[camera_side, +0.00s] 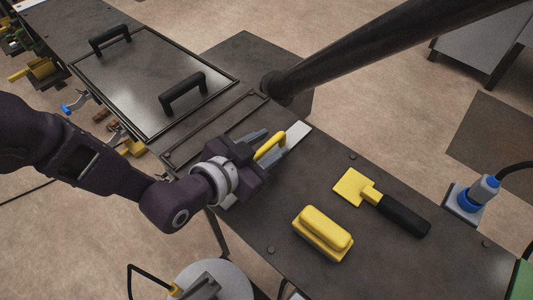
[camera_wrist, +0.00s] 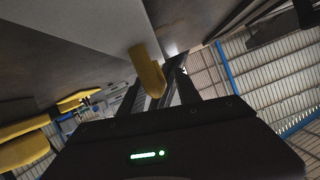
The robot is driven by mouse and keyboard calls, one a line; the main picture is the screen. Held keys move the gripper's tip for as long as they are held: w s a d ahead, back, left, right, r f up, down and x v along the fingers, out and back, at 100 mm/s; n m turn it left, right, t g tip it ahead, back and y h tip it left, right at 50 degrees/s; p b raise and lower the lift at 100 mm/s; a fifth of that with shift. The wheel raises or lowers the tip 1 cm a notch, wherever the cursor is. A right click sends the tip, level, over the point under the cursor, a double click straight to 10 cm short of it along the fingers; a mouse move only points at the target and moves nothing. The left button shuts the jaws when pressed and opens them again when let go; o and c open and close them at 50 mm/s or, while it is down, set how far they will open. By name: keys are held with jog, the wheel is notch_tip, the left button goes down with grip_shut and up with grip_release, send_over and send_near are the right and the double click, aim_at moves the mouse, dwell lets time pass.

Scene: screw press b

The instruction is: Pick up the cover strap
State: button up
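The cover strap is a flat light-grey strip (camera_side: 298,132) with a yellow handle (camera_side: 270,145), lying on the dark bench top. My gripper (camera_side: 264,140) is low over the strap, with its grey fingers on either side of the handle. The fingers look apart; I cannot see them pressing on the handle. In the wrist view, the yellow handle (camera_wrist: 147,70) shows between and in front of the dark fingers (camera_wrist: 160,92), and the pale strip (camera_wrist: 95,22) fills the upper left. My gripper hides the near end of the strap.
A yellow block (camera_side: 322,232) and a yellow scraper with a black handle (camera_side: 400,214) lie to the right. A framed plate (camera_side: 150,75) with two black handles is at the upper left. A dark bar (camera_side: 390,45) slants overhead. A blue-grey plug (camera_side: 478,193) stands at the right.

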grip_shut()
jog(key=shift+r, duration=0.1)
dwell(1.2)
